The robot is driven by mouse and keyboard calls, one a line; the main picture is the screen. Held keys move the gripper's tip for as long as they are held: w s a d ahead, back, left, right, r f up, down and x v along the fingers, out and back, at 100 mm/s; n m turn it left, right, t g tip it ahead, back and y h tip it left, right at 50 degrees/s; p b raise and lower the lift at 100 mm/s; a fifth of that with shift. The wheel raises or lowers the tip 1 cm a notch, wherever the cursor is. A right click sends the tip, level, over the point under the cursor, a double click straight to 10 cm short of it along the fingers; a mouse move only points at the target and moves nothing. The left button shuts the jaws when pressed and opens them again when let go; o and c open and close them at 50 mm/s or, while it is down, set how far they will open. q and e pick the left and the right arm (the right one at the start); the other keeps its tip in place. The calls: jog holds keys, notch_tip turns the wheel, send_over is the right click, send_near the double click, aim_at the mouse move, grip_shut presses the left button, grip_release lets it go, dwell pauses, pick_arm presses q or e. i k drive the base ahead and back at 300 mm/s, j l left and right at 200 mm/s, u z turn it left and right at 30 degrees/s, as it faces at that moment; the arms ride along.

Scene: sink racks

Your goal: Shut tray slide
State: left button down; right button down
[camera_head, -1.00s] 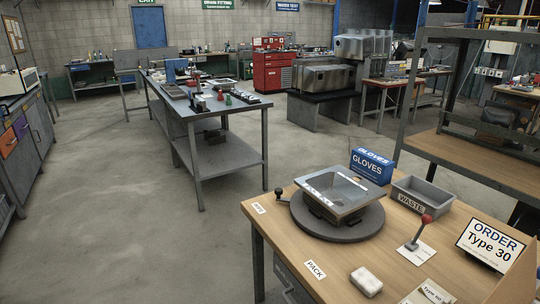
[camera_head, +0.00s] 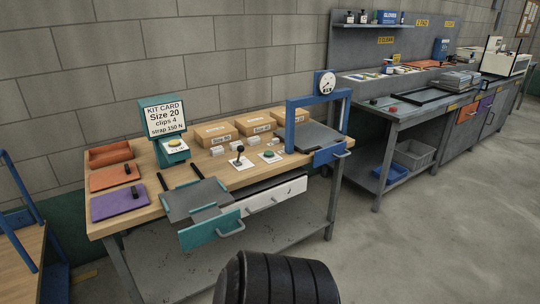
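A grey flat tray (camera_head: 198,197) with a teal front panel (camera_head: 211,230) and handle sticks out past the front edge of the wooden workbench, on black rails. A second grey tray (camera_head: 311,136) with a blue front (camera_head: 331,154) and handle sits under a blue frame (camera_head: 289,123) at the bench's right end. It projects slightly at the front. I cannot tell which of the two is the task's tray slide. Neither of my grippers is in view.
A white drawer front (camera_head: 274,196) with a handle is beside the teal panel. The bench (camera_head: 150,170) also holds a kit card stand (camera_head: 165,120), cardboard boxes (camera_head: 215,133), a black lever (camera_head: 238,156), orange trays (camera_head: 110,155) and a purple tray (camera_head: 120,203). Open floor (camera_head: 430,240) lies at the right.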

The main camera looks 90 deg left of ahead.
aim_at(198, 201)
jog(key=u, duration=3.25)
